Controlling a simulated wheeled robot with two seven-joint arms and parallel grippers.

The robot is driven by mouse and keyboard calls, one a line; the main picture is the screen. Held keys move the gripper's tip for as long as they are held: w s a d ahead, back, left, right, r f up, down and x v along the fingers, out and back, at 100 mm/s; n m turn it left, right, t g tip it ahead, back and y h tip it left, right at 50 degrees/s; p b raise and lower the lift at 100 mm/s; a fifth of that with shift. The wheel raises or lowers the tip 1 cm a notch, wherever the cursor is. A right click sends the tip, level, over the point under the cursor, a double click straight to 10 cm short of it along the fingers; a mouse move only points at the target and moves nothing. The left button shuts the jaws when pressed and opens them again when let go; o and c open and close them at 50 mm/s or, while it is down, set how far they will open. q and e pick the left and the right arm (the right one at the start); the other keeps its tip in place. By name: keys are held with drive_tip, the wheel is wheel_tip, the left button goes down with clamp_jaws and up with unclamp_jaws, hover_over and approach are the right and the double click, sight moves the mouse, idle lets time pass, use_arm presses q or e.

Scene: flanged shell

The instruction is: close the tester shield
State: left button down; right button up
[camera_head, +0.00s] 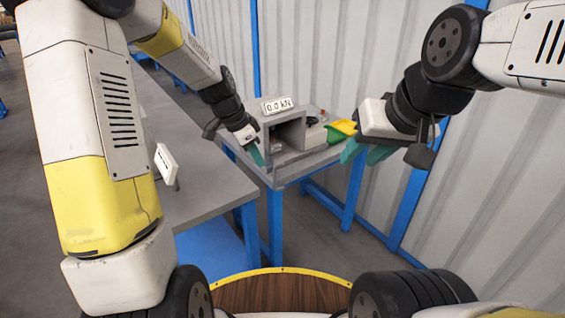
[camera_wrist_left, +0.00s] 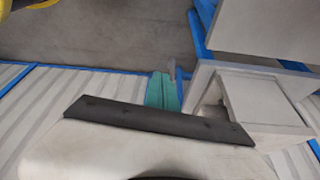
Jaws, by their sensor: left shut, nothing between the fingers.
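The tester is a grey box (camera_head: 312,117) with a "0.0 kN" display (camera_head: 277,105) on top, standing on a small blue-legged table. Its dark front opening is uncovered in the head view. I cannot clearly tell the shield from the box's panels. My left gripper (camera_head: 256,154) is shut and empty, at the left side of the tester, close to its front. In the left wrist view its teal fingers (camera_wrist_left: 163,92) are together, left of the grey tester (camera_wrist_left: 265,102); contact cannot be judged. My right gripper (camera_head: 366,153) hangs right of the tester, its teal fingers apart and empty.
A green and yellow bin (camera_head: 341,129) sits right of the tester on the small table (camera_head: 285,178). A long grey bench (camera_head: 205,190) with a small white sign (camera_head: 166,163) stands at left. A corrugated wall (camera_head: 330,60) with blue posts is behind.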

sight(283, 176)
use_arm(q)
drive_tip(key=w+d+f, duration=0.1)
drive_tip(key=d+f, duration=0.1)
drive_tip(key=f, duration=0.1)
drive_tip(key=w+d+f, duration=0.1)
drive_tip(key=d+f, duration=0.1)
drive_tip(key=f, duration=0.1)
drive_tip(key=w+d+f, duration=0.1)
drive_tip(key=d+f, duration=0.2)
drive_tip(key=shift+w+f, duration=0.35)
drive_tip(key=shift+d, duration=0.15)
